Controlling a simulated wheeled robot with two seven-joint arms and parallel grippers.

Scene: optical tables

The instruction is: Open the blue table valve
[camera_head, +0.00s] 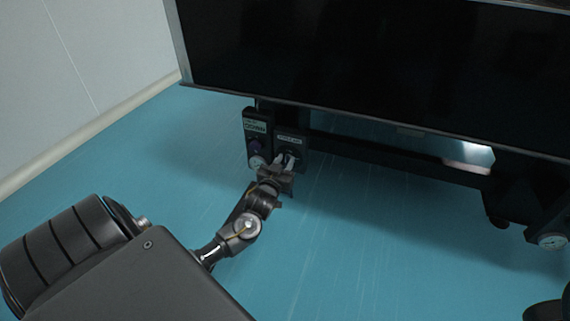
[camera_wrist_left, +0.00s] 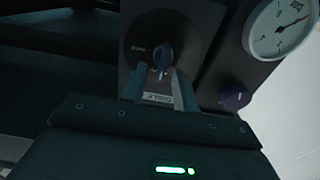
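The dark blue valve knob (camera_wrist_left: 162,54) sits on a black panel (camera_wrist_left: 180,28) in the left wrist view, its handle pointing roughly up and down. My left gripper (camera_wrist_left: 158,68) is in front of it, with its two fingers apart on either side of the knob's lower part. I cannot tell whether they touch it. In the head view the left gripper (camera_head: 287,163) is at the labelled valve panel (camera_head: 292,139) under the table and largely hides the knob.
A neighbouring panel (camera_head: 256,126) has a purple knob (camera_wrist_left: 234,96) and a round gauge (camera_wrist_left: 281,27), close to the left gripper. The big black table (camera_head: 380,65) overhangs above. The blue floor (camera_head: 390,240) is open in front.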

